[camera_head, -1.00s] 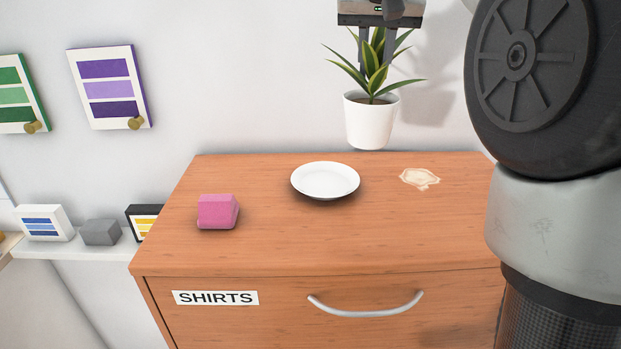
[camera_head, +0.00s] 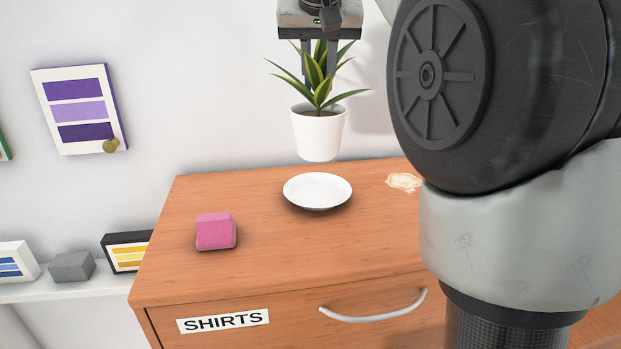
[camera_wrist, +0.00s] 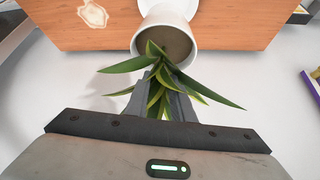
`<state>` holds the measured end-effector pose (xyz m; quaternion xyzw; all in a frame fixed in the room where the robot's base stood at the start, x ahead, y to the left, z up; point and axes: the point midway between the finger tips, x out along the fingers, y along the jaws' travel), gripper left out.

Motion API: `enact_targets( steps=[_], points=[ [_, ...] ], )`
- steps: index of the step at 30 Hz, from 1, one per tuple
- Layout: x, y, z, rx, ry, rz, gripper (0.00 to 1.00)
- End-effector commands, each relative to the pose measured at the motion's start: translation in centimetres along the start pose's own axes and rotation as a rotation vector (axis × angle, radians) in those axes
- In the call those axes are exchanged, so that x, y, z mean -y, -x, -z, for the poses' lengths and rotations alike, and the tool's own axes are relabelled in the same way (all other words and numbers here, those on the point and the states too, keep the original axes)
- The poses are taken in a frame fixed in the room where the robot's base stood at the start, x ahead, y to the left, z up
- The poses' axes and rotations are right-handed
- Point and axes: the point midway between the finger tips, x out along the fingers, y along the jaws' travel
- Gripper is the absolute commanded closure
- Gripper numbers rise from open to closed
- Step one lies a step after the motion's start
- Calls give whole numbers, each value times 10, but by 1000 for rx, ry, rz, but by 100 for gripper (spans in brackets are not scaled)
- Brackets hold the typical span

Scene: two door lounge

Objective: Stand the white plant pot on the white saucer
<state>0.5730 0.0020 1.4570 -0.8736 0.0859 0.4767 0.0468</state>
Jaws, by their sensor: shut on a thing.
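The white plant pot (camera_head: 318,136) holds a green-and-yellow leafy plant. It hangs upright in the air, above and just behind the white saucer (camera_head: 318,190) in the head view, with a gap between them. My gripper (camera_head: 319,84) is shut on the plant pot's plant, its fingers among the leaves, which partly hide them. In the wrist view the pot (camera_wrist: 166,44) lies beyond the fingertips and covers most of the saucer (camera_wrist: 178,8). The saucer lies empty on the wooden dresser top (camera_head: 270,250).
A pink block (camera_head: 215,232) sits left of the saucer. A pale irregular patch (camera_head: 403,182) lies to its right. The dresser has a SHIRTS label (camera_head: 223,320) and a metal handle (camera_head: 372,308). A shelf with small items (camera_head: 72,267) is at left. My arm covers the right side.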

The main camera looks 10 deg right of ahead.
Motion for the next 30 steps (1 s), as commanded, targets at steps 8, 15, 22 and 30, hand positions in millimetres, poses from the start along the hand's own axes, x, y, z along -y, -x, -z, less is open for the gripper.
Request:
enact_targets(
  steps=[8, 15, 22, 30],
  points=[
    [0, -35, -23, -3, 1, 1, 100],
    [0, -50, -33, -4, 0, 1, 100],
    [0, -76, -49, -4, 0, 0, 100],
    [0, -80, -51, -6, 0, 1, 100]
  ],
)
